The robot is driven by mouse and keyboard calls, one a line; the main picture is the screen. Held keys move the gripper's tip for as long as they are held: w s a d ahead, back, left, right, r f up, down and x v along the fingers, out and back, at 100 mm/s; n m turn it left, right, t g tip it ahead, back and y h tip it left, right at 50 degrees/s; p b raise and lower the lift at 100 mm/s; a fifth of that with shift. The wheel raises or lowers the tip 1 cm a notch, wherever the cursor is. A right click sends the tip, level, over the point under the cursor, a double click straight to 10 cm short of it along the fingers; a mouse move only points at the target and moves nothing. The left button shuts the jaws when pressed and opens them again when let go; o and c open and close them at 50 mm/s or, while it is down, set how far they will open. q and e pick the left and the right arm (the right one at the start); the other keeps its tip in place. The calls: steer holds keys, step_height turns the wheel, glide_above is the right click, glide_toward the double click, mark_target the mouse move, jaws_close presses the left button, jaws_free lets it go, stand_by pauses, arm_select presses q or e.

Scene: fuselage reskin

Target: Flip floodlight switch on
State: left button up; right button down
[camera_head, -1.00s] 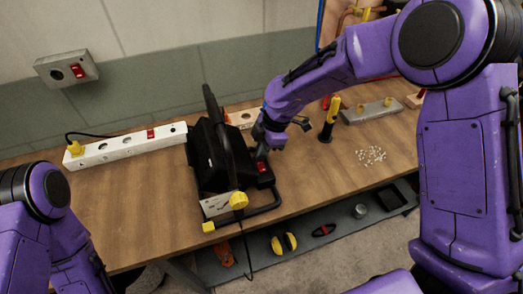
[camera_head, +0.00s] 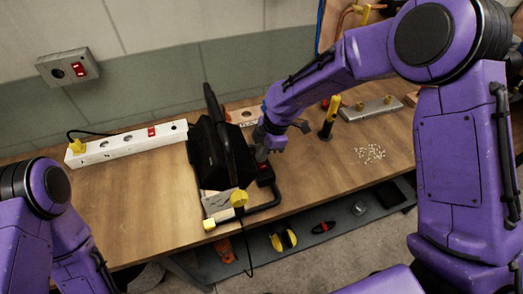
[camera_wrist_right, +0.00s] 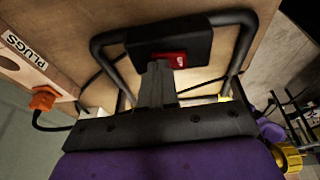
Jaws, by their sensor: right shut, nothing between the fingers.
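The floodlight (camera_head: 222,155) is a black lamp on a tubular stand on the workbench in the head view. Its red rocker switch (camera_wrist_right: 170,59) sits on a black box (camera_wrist_right: 196,42) on the stand, large in the right wrist view. My right gripper (camera_wrist_right: 158,68) is shut and empty. Its fingertips are at the near edge of the switch and overlap it in the picture; whether they touch it I cannot tell. In the head view my right gripper (camera_head: 262,154) is just above the black box. My left gripper is not in view; only my left arm shows.
A wall box (camera_head: 68,68) carries another red switch. A lower shelf (camera_head: 330,230) holds tools.

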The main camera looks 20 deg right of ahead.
steer(key=shift+s+r, duration=0.15)
steer(key=shift+s, duration=0.35)
steer(key=r+p, duration=0.1)
steer(key=p, duration=0.1)
steer(key=r+p, duration=0.3)
steer(key=r, duration=0.1)
steer(key=shift+w+r+p, duration=0.15)
steer(key=shift+w+p, duration=0.15)
steer(key=shift+p, duration=0.1)
step_height(320, 180, up, 8)
steer(key=w+d+b, duration=0.2)
steer(key=b, duration=0.1)
steer(key=shift+d+b, duration=0.3)
steer(key=shift+d, duration=0.1)
